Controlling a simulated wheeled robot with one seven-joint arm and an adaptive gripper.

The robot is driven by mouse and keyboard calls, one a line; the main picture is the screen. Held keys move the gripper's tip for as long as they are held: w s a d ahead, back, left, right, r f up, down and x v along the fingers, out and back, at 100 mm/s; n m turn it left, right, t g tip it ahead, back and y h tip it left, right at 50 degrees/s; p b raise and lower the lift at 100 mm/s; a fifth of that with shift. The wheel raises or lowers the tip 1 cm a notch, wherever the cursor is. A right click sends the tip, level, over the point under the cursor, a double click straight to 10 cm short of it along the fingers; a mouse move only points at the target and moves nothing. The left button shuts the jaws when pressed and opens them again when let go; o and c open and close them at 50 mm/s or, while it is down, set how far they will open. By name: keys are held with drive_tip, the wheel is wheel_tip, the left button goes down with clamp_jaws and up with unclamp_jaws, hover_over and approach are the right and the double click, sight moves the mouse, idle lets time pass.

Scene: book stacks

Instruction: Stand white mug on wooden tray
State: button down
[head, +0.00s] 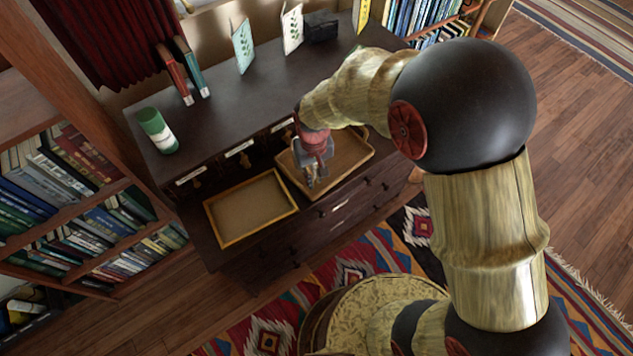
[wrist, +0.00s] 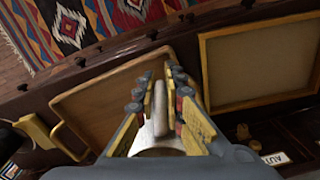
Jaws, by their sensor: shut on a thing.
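The wooden tray (head: 352,157), brown with a raised rim, lies on the lower ledge of the dark cabinet. It also shows in the wrist view (wrist: 85,103). My gripper (head: 312,176) points down over its left part. In the wrist view my gripper (wrist: 160,90) has its yellow fingers closed around a pale white-grey piece, which I take as part of the white mug (wrist: 157,132). Most of the mug is hidden by the fingers and palm. I cannot tell whether its base touches the tray.
A framed tan tray (head: 250,208) lies just left of the wooden tray; it is empty. On the cabinet top are a green-and-white cylinder (head: 157,131), upright books (head: 182,72), cards (head: 243,47) and a dark box (head: 321,27). A yellow curved thing (wrist: 42,137) shows in the wrist view.

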drive_tip(key=shift+w+d+f, duration=0.25)
drive_tip(key=shift+w+f, duration=0.35)
drive_tip(key=shift+f, duration=0.2)
drive_tip(key=shift+w+d+f+b, duration=0.15)
drive_tip(key=shift+f+b, duration=0.25)
drive_tip(key=shift+f, duration=0.5)
drive_tip(key=shift+w+a+f+b, duration=0.1)
drive_tip(key=shift+f+b, duration=0.3)
drive_tip(key=shift+f, duration=0.5)
drive_tip(key=shift+f, duration=0.15)
drive_tip(key=c, duration=2)
unclamp_jaws()
drive_tip(key=shift+o, duration=0.6)
wheel_tip(320, 180, up, 12)
drive_tip(key=p, duration=0.3)
drive_tip(key=shift+r+p, duration=0.25)
drive_tip(key=shift+p, duration=0.15)
